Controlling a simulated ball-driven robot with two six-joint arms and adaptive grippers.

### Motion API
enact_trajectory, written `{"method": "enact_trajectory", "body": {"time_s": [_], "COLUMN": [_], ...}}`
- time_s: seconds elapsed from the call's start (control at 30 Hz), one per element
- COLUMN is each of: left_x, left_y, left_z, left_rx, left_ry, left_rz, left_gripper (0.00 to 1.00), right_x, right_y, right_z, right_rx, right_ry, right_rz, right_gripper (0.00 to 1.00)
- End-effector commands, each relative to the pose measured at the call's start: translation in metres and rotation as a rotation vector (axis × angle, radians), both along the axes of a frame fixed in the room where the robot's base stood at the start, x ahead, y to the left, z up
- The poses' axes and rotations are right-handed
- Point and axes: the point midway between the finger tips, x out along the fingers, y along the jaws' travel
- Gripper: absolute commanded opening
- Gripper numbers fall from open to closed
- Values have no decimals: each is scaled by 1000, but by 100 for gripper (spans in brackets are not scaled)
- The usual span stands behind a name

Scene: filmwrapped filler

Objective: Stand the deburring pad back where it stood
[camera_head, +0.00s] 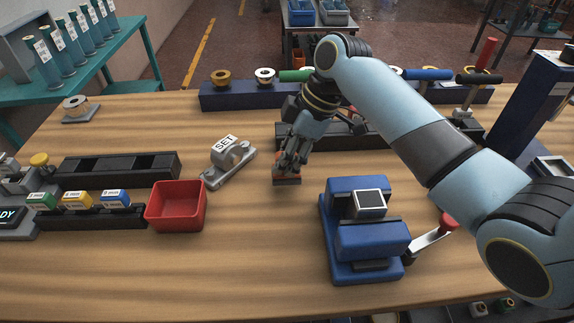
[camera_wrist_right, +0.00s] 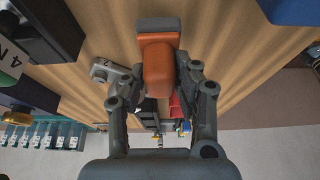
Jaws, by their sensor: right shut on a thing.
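The deburring pad (camera_head: 287,181), orange with a grey sole, is at the middle of the wooden bench, between the grey SET fixture and the blue vise. In the right wrist view the pad (camera_wrist_right: 158,62) sits between my fingers with its grey sole outward. My right gripper (camera_head: 291,165) points down and is shut on the pad's orange body. The pad is upright, sole down, at or just above the bench top; I cannot tell whether it touches. My left gripper is not in view.
The SET fixture (camera_head: 230,162) and a red bin (camera_head: 176,207) stand to the left. The blue vise (camera_head: 367,242) stands close at front right. A black rack (camera_head: 340,136) lies behind the gripper, with a blue rack (camera_head: 240,101) farther back. Bare bench lies in front of the pad.

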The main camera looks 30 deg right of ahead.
Motion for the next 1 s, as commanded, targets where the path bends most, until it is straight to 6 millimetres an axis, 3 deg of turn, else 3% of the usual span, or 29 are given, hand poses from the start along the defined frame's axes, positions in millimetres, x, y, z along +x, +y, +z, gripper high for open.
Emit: {"method": "enact_trajectory", "body": {"time_s": [0.2,0.57,0.6,0.7,0.77,1.0], "left_x": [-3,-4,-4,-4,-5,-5], "left_y": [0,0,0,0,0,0], "left_z": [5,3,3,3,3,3], "left_rx": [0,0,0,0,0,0], "left_ry": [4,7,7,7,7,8], "left_rz": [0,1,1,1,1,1], "left_gripper": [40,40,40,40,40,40], "right_x": [-1,-1,-1,-1,-1,-1], "right_y": [0,0,0,-1,-1,-1], "right_z": [-29,-33,-34,-33,-33,-33], "right_rx": [-1,0,0,0,0,0], "right_ry": [3,2,2,2,2,2], "right_rz": [-1,-1,-1,-1,-1,-1], "right_gripper": [0,0,31,44,52,52]}}
